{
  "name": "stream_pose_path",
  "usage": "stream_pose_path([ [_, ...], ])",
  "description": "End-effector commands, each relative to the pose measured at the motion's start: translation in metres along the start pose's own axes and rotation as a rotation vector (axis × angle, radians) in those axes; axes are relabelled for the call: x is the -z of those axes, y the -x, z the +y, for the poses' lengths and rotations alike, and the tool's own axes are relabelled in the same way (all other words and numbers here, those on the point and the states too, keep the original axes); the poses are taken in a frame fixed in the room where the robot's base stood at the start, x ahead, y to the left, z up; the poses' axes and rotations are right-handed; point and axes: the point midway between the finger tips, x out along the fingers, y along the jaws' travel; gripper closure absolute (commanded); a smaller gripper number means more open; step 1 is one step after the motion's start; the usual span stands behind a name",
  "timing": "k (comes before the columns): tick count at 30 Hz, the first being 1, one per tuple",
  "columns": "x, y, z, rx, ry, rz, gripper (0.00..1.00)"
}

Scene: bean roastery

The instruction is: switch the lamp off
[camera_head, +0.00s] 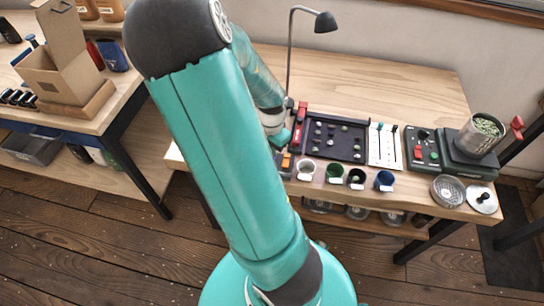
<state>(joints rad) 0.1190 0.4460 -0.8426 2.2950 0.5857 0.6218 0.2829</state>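The lamp (290,58) is a dark desk lamp with a thin upright pole and a short arm bending right to a small grey head (325,22). It stands at the left part of the wooden workbench (390,85). I see no glow from it, but the underside of the head is hidden. Its foot is partly covered by my arm, and I cannot make out its switch. My gripper (282,138) is low over the bench's left end, near the lamp's foot and left of the black tray. Its fingers are small and partly hidden, so their opening is unclear.
A black tray (318,151) with small round items, a white card (383,158) and a scale (470,162) with a metal cup of green beans line the bench. Several small cups (335,171) stand along the front edge. A cardboard box (62,75) is on the left table.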

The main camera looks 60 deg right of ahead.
Motion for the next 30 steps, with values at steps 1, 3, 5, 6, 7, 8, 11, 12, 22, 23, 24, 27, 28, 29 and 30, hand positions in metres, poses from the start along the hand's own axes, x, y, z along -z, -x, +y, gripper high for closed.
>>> stream_pose_path([
  [1, 0.0, -0.001, 0.0, 0.0, 0.0, 0.0, 1.0],
  [3, 0.0, -0.002, 0.0, 0.0, 0.0, 0.0, 1.0],
  [5, 0.0, -0.002, 0.0, 0.0, 0.0, 0.0, 1.0],
  [6, 0.0, -0.003, 0.0, 0.0, 0.0, 0.0, 1.0],
  [7, 0.0, -0.003, 0.0, 0.0, 0.0, 0.0, 1.0],
  [8, 0.0, -0.004, 0.0, 0.0, 0.0, 0.0, 1.0],
  [11, 0.0, -0.005, 0.0, 0.0, 0.001, 0.0, 1.0],
  [12, 0.0, -0.006, 0.0, 0.0, 0.001, 0.0, 1.0],
  [22, 0.0, -0.01, 0.0, 0.0, -0.001, 0.0, 1.0],
  [23, 0.0, -0.011, 0.0, 0.0, -0.001, 0.0, 1.0],
  [24, 0.0, -0.011, 0.0, 0.0, -0.001, 0.001, 1.0],
  [27, 0.0, -0.013, 0.0, 0.0, -0.001, 0.001, 1.0],
  [28, 0.0, -0.013, 0.0, 0.0, -0.001, 0.001, 1.0],
  [29, 0.0, -0.013, 0.0, 0.0, 0.0, 0.001, 1.0],
  [30, 0.0, -0.014, 0.0, 0.0, 0.0, 0.001, 1.0],
])
